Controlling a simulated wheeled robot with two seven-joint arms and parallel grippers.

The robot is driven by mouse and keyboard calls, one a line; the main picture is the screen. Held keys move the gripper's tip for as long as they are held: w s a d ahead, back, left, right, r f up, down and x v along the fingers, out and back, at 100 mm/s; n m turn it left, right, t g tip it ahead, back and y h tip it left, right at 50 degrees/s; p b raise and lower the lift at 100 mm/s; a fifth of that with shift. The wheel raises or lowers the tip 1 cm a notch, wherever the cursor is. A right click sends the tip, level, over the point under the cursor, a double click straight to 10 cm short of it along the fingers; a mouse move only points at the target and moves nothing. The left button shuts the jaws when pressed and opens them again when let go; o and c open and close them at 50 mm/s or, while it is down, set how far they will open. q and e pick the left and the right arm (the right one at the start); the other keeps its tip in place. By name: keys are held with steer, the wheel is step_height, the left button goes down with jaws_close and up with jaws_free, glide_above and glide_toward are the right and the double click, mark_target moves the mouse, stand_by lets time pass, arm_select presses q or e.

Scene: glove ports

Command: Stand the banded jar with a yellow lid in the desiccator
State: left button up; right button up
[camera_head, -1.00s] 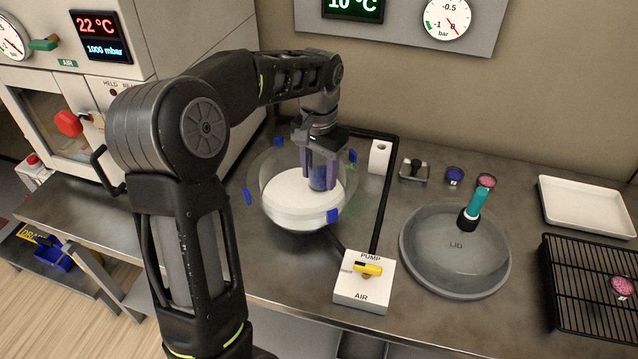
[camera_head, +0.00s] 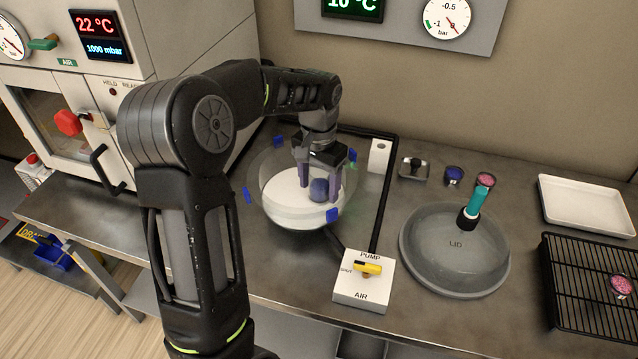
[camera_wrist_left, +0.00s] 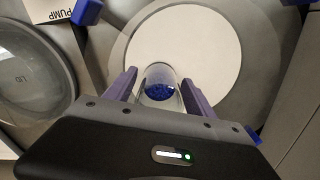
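A small jar with blue contents (camera_head: 319,190) stands on the white plate (camera_head: 285,205) inside the clear desiccator bowl (camera_head: 262,175). In the left wrist view the jar (camera_wrist_left: 159,84) looks like clear glass with blue grains; I see no yellow lid or bands on it. My left gripper (camera_head: 321,180) is open, pointing down into the bowl. Its fingers stand apart on either side of the jar, with gaps in the wrist view (camera_wrist_left: 158,98). The desiccator lid (camera_head: 455,255) with its teal knob lies on the bench to the right. My right gripper is not in view.
A pump/air valve box (camera_head: 364,283) stands in front of the bowl. A white tray (camera_head: 588,205) and a black rack (camera_head: 590,290) lie at right. The oven (camera_head: 130,80) stands at left.

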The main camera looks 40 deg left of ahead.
arm_select(q)
steer(key=shift+o, duration=0.4)
steer(key=shift+r, duration=0.1)
steer(key=shift+r, duration=0.55)
step_height(320, 180, up, 11)
